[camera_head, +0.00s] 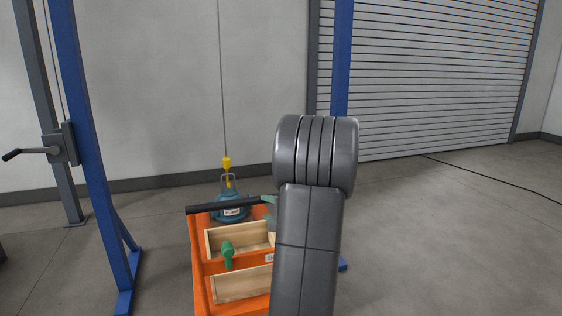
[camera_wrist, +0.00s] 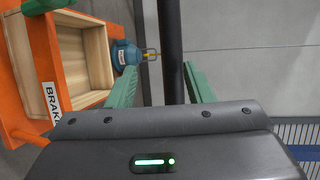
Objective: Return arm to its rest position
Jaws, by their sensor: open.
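My arm (camera_head: 308,225) rises through the middle of the head view and hides most of my gripper, of which a little green shows beside the cart's black handle (camera_head: 208,210). In the wrist view my gripper (camera_wrist: 163,88) has its two green fingers spread. The handle (camera_wrist: 170,45) shows as a dark bar between them. I see nothing else between the fingers. Whether they touch the bar I cannot tell.
The orange cart (camera_head: 198,265) holds wooden bins (camera_head: 240,286) and a green object (camera_head: 228,253). Behind it a blue pump (camera_head: 231,213) hangs on a yellow hook (camera_head: 227,165). Blue posts (camera_head: 88,140) stand left and behind my arm. Floor at right is open, with a cable.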

